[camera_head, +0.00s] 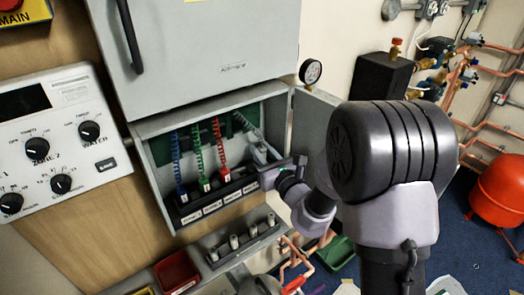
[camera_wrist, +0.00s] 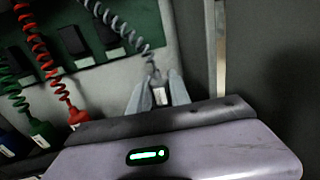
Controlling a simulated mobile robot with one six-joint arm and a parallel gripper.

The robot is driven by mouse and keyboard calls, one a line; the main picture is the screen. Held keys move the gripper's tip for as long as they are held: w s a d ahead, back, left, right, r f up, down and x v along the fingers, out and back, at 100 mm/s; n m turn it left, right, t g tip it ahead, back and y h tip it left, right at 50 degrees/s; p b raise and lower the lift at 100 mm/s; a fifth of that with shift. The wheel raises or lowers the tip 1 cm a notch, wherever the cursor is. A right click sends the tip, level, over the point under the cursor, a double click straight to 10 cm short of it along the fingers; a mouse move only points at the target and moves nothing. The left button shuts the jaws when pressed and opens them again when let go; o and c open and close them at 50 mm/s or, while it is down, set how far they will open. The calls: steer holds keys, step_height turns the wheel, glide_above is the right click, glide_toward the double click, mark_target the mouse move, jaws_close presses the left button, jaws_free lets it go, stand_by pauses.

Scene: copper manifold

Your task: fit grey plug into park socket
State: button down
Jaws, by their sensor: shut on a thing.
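The grey plug (camera_wrist: 157,92) is held between the two pale fingers of my gripper (camera_wrist: 158,94) in the wrist view. Its grey coiled cord (camera_wrist: 124,30) runs up and left from it, and it also shows in the head view (camera_head: 246,122). In the head view my gripper (camera_head: 264,160) reaches into the right end of the open grey box (camera_head: 166,225). A black strip with several white labels (camera_head: 212,208) runs along the box's bottom. The labels are too small to read, so I cannot tell which socket is the park one. The plug's lower end is hidden.
Red (camera_head: 223,172), green (camera_head: 203,183) and blue (camera_head: 182,193) plugs stand left of my gripper, with coiled cords above. The box's door (camera_head: 308,124) hangs open at the right. A shelf of grey cylinders (camera_head: 234,242) and a red bin (camera_head: 177,272) are below.

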steer(key=shift+f+b, duration=0.65)
steer(key=shift+f, duration=0.2)
steer(key=c, duration=1.1)
jaws_free()
